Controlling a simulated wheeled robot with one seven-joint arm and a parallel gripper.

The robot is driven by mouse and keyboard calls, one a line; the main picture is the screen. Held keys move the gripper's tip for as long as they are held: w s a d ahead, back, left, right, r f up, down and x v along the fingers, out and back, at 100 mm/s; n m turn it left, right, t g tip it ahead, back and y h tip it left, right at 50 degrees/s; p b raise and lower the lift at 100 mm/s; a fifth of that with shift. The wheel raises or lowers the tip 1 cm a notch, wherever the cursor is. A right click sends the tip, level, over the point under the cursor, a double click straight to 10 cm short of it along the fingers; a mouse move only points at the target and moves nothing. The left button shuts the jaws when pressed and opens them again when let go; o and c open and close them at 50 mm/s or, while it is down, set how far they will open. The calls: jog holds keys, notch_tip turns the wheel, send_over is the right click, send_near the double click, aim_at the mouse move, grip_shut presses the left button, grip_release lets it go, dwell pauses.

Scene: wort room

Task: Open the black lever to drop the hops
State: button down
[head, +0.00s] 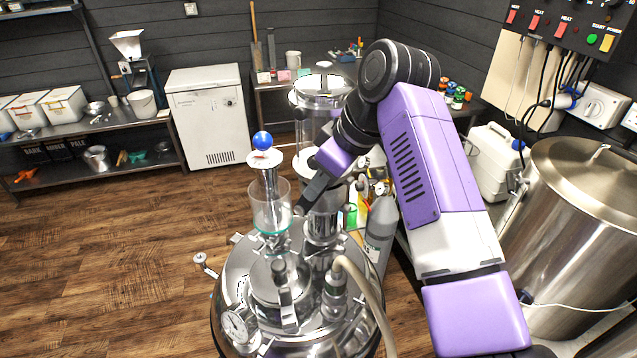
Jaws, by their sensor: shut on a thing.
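My gripper (302,207) comes down from the upper right and is shut beside the glass cylinder (270,218) on top of the steel vessel (236,262). It appears to be shut on the black lever, which the dark fingers mostly hide. The cylinder stands upright and has a greenish ring at its base. A rod with a blue ball (262,140) on top rises from it. I cannot make out any hops inside.
A dial gauge (235,326), black-handled fittings (283,292) and a pale hose (362,300) crowd the vessel's lid. A grey gas cylinder (381,238) stands behind it. A large steel pot (570,235) is at right. The wooden floor at left is clear.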

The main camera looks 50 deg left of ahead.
jog(key=c, duration=1.4)
grip_release()
jog(key=shift+r, duration=0.1)
jog(key=shift+b+v, duration=1.05)
jog(key=shift+v, duration=2.8)
